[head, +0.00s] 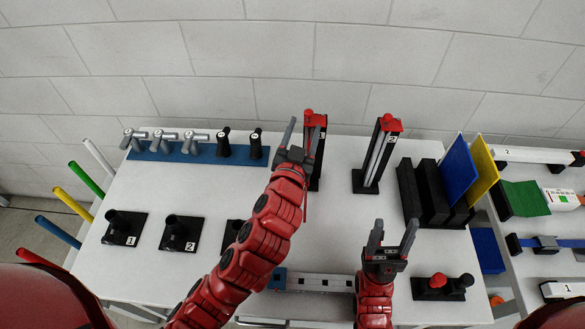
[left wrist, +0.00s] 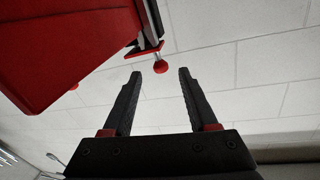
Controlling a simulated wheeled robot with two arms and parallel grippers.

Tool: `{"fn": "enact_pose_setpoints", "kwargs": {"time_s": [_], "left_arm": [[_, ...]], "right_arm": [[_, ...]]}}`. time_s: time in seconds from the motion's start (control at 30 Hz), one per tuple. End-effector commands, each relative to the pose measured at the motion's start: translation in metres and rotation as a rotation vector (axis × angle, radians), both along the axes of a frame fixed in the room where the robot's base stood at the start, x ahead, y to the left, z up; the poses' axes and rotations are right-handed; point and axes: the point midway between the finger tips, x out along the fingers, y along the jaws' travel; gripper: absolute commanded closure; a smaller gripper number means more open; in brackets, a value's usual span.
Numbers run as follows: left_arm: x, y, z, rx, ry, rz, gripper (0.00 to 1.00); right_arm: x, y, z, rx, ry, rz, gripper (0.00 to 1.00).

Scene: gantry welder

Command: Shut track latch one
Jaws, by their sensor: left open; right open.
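Two dark upright posts with red tops and red knobs stand at the back of the table. The left post (head: 316,165) is partly hidden by my left arm, and its red knob (head: 308,113) shows at the top. The right post (head: 378,155) bears a "2". My left gripper (head: 303,125) is open and empty, its fingers beside the left post's top. In the left wrist view a red ball knob (left wrist: 160,67) appears between and just beyond the open fingertips, under a red-edged bracket. I cannot tell whether it touches. My right gripper (head: 396,228) is open and empty over the front of the table.
A blue rack (head: 175,154) with several handles stands at the back left. Numbered black bases (head: 124,228) stand at the left. Black blocks (head: 408,192) and blue and yellow panels (head: 460,170) stand at the right. A white rail (head: 320,282) lies at the front.

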Motion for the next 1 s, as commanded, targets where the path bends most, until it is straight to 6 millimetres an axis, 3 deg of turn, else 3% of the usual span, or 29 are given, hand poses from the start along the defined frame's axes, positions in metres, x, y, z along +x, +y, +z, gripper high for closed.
{"fn": "enact_pose_setpoints", "kwargs": {"time_s": [0.13, 0.3, 0.5, 0.7, 1.0], "left_arm": [[-0.035, 0.006, 0.000, 0.000, 0.006, -0.001, 0.41], [-0.061, 0.011, 0.008, 0.001, 0.008, -0.001, 0.41], [-0.094, 0.016, 0.003, 0.000, 0.009, -0.001, 0.41], [-0.110, 0.019, 0.002, -0.002, 0.004, 0.000, 0.41], [-0.116, 0.021, 0.000, 0.001, -0.001, -0.001, 0.41]], "right_arm": [[0.000, 0.000, 0.008, 0.000, 0.000, 0.000, 0.41], [0.000, 0.000, 0.046, 0.000, 0.000, 0.000, 0.41], [0.000, 0.000, 0.067, 0.000, 0.000, 0.000, 0.41], [0.000, 0.000, 0.075, 0.000, 0.000, 0.000, 0.41], [0.000, 0.000, 0.077, 0.000, 0.000, 0.000, 0.41]]}}
